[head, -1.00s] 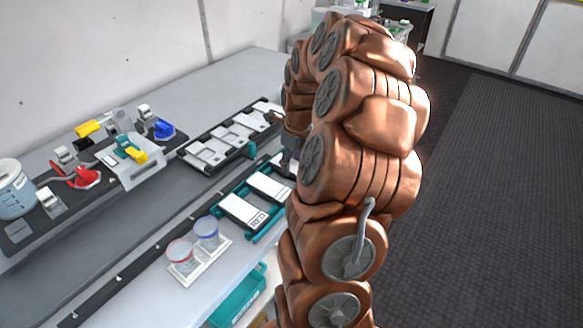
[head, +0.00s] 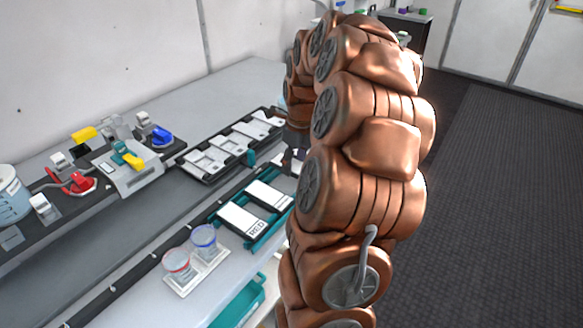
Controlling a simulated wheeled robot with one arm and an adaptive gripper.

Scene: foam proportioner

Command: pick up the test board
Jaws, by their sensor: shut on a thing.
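Two white boards lie in a teal rack (head: 222,235) on the bench; the nearer board (head: 241,219) has dark lettering that looks like "RED", and the farther one (head: 268,194) lies behind it. My gripper (head: 289,164) is a small dark shape below my copper arm, at the far right end of this rack. It is shut on a pale test board, of which only a sliver shows beside the arm. My arm hides the rest of that board and most of the fingers. I cannot tell whether the board is clear of the rack.
A dark rack (head: 187,174) with several pale plates stands behind the teal one. Red-rimmed (head: 177,262) and blue-rimmed (head: 204,238) cups stand in front. Valves (head: 78,184) and a bucket (head: 10,195) are at left. Dark floor (head: 490,170) is open at right.

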